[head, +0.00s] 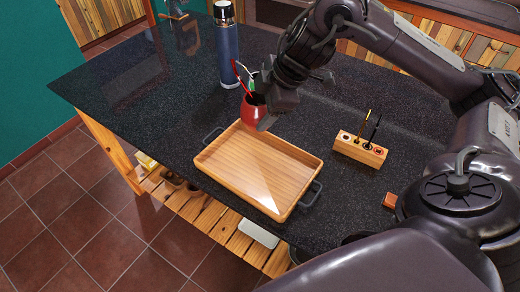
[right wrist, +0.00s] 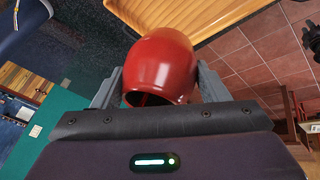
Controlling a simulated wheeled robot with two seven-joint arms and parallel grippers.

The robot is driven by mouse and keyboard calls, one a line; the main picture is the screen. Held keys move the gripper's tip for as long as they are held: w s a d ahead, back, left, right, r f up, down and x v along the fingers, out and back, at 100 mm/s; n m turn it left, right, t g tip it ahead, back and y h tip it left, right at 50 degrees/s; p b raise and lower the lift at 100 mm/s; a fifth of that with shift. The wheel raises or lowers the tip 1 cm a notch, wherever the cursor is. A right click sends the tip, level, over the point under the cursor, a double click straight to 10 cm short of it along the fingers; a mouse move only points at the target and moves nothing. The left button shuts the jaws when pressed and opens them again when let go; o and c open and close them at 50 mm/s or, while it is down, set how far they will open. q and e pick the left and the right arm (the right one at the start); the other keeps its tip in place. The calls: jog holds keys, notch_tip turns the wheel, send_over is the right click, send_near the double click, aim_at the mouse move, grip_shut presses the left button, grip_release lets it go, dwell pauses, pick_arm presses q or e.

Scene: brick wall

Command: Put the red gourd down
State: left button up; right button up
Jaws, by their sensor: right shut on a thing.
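The red gourd (head: 252,108) is a small round cup, held in the head view just off the far corner of the wooden tray (head: 203,161). My right gripper (head: 264,114) is shut on it. In the right wrist view the gourd (right wrist: 162,68) sits between both fingers, with its dark open mouth towards the camera. A thin red stick and a green-and-white piece show above it in the head view; I cannot tell whether they stand in it. Whether the gourd touches the counter is hidden. My left gripper is not in view.
A blue bottle (head: 228,55) stands behind the gourd on the dark counter (head: 130,95). A wooden block holder (head: 360,149) with thin sticks stands to the right of the tray. The tray is empty. The counter's left part is clear.

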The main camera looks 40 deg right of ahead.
jog(key=shift+w+d+f+b, duration=0.1)
jog(key=shift+f+b, duration=0.95)
jog(key=shift+f, duration=3.3)
jog(key=shift+d+f+b, duration=0.1)
jog(key=shift+f+b, duration=0.95)
jog(key=shift+f, duration=3.25)
jog(key=shift+a+f, duration=0.1)
jog(key=shift+f, duration=0.1)
jog(key=o, duration=1.1)
jog(key=shift+o, duration=0.2)
jog(key=shift+r, duration=0.1)
